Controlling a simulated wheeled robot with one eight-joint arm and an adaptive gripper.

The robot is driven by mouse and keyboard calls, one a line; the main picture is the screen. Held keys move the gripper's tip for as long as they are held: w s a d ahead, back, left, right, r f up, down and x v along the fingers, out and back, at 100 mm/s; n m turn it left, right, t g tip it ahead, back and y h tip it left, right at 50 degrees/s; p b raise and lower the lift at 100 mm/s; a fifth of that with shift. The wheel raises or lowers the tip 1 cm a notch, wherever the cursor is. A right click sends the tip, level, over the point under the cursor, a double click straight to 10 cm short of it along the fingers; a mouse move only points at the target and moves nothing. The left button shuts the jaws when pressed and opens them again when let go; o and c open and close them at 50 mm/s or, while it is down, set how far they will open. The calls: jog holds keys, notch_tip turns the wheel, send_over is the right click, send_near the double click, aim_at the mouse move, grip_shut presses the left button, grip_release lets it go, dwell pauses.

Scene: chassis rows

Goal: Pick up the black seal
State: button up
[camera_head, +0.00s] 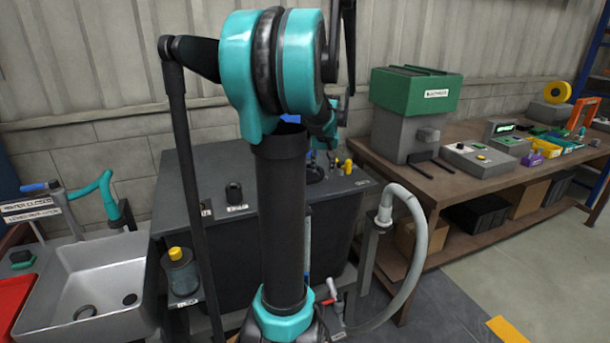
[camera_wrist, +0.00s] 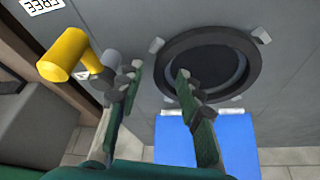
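In the wrist view, a round black ring (camera_wrist: 250,68), which looks like the black seal, lies on a grey top around a dark round centre. Small grey clips stand around its edge. My gripper (camera_wrist: 158,75) is open and empty, with its fingers apart. The right finger overlaps the ring's lower left edge in the picture; the left finger is left of it. I cannot tell whether they touch. In the head view, my arm hides most of this spot on the dark tank (camera_head: 185,195). Another thin dark ring (camera_head: 84,312) lies in the sink.
A yellow-ended handle (camera_wrist: 62,55) stands left of my fingers, and a blue panel (camera_wrist: 225,140) lies below the ring. The sink (camera_head: 95,260) is at left; a workbench (camera_head: 450,190) with a green-topped machine (camera_head: 415,92) is at right.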

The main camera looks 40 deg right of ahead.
jog(key=shift+x, duration=0.8)
jog(key=shift+c, duration=0.3)
grip_shut()
jog(key=shift+r, duration=0.2)
notch_tip(320, 180, up, 20)
jog(key=shift+f, duration=0.15)
